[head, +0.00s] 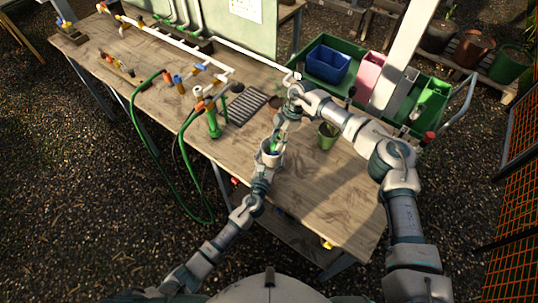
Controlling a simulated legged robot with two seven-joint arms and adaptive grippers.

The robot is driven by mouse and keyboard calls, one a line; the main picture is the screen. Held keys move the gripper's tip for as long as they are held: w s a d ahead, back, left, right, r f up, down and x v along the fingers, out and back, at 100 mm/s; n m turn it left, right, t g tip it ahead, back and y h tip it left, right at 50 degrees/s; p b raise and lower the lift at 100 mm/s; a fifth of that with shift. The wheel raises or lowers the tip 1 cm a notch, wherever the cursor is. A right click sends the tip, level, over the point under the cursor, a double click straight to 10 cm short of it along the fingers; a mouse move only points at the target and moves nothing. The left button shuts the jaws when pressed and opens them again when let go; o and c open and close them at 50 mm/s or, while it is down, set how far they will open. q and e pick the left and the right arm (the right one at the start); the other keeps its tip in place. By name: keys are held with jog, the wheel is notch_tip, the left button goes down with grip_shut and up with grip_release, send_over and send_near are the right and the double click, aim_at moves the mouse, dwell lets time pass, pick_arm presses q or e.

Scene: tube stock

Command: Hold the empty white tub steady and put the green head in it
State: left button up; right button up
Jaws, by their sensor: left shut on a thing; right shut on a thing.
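The small white tub (268,158) is near the middle of the wooden table, with my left gripper (265,165) shut on it from the near side. The tub looks upright. My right gripper (279,131) reaches down from above and is shut on the small green head (276,144). The green head shows at the tub's mouth, right under my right gripper. My grippers hide much of both things, and I cannot tell how deep the head sits or whether it touches the tub.
A green plant pot (327,135) stands right of the tub. A black grate (246,105) and a green upright fitting (213,124) with a green hose (183,150) are to the left. White pipes (190,57) lie behind. A green crate (335,78) with coloured bins is at the back right. The table's front right is clear.

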pick_arm(q)
jog(key=shift+d, duration=0.3)
pick_arm(e)
jog(key=shift+d+f, duration=0.3)
pick_arm(q)
jog(key=shift+a, duration=0.1)
pick_arm(e)
jog(key=shift+a, duration=0.15)
pick_arm(q)
jog(key=shift+a, duration=0.35)
pick_arm(e)
jog(key=o, duration=1)
jog(key=shift+a, duration=0.4)
pick_arm(q)
jog(key=shift+a, duration=0.2)
pick_arm(e)
jog(key=shift+o, duration=0.2)
jog(key=shift+a, duration=0.15)
pick_arm(q)
jog(key=shift+d, duration=0.3)
pick_arm(e)
jog(key=shift+w+d+r, duration=0.1)
jog(key=shift+d+r, duration=0.3)
jog(key=shift+d, duration=0.05)
pick_arm(q)
jog(key=shift+a, duration=0.1)
pick_arm(e)
jog(key=v, duration=1.1)
jog(key=shift+a, duration=0.35)
jog(key=shift+w, duration=0.1)
